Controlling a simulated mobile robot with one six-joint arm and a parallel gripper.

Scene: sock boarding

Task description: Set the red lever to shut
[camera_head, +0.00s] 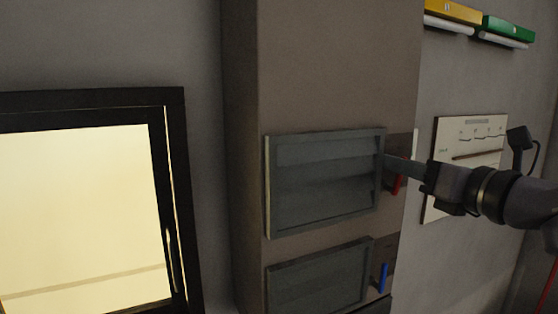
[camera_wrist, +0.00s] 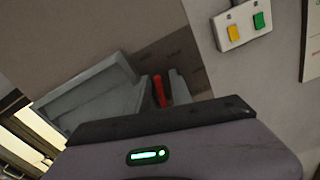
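The red lever (camera_head: 397,184) stands at the right edge of the upper grey panel (camera_head: 322,185), on a brown cabinet column. It is tilted a little from upright. My gripper (camera_head: 392,162) comes in from the right with its fingers at the lever's upper part, hiding some of it. In the wrist view the red lever (camera_wrist: 159,91) shows between my two grey fingers, with little room to either side. I cannot tell whether the fingers press on it or stand just apart from it. The lever's base is partly hidden.
A lower grey panel (camera_head: 318,281) with a blue lever (camera_head: 383,277) is beneath. A black-framed lit window (camera_head: 178,200) is at left. A white switch plate with yellow and green buttons (camera_wrist: 259,21) is near the gripper. A board (camera_head: 470,140) hangs behind my arm.

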